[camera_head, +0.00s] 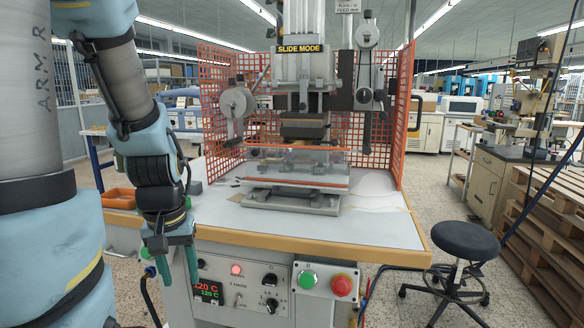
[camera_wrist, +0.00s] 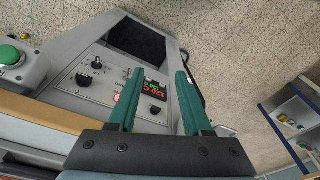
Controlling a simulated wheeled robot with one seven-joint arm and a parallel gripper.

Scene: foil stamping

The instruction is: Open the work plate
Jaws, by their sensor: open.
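The foil stamping press stands on a white table in the head view. Its work plate (camera_head: 292,200) is a flat metal plate on a base, under the press head (camera_head: 305,100). A clear guard with orange edges (camera_head: 295,165) stands around the plate's area. My gripper (camera_head: 172,268) hangs at the table's front left, in front of the control panel and well apart from the plate. Its green fingers are spread and empty. In the wrist view my gripper (camera_wrist: 157,85) points at the control panel (camera_wrist: 98,88); the plate is not visible there.
A green button (camera_head: 308,280) and red button (camera_head: 342,285) sit on the front panel, with a temperature display (camera_head: 208,291). An orange tray (camera_head: 118,198) lies at the table's left. Orange mesh (camera_head: 400,110) encloses the press sides. A black stool (camera_head: 458,240) stands at right.

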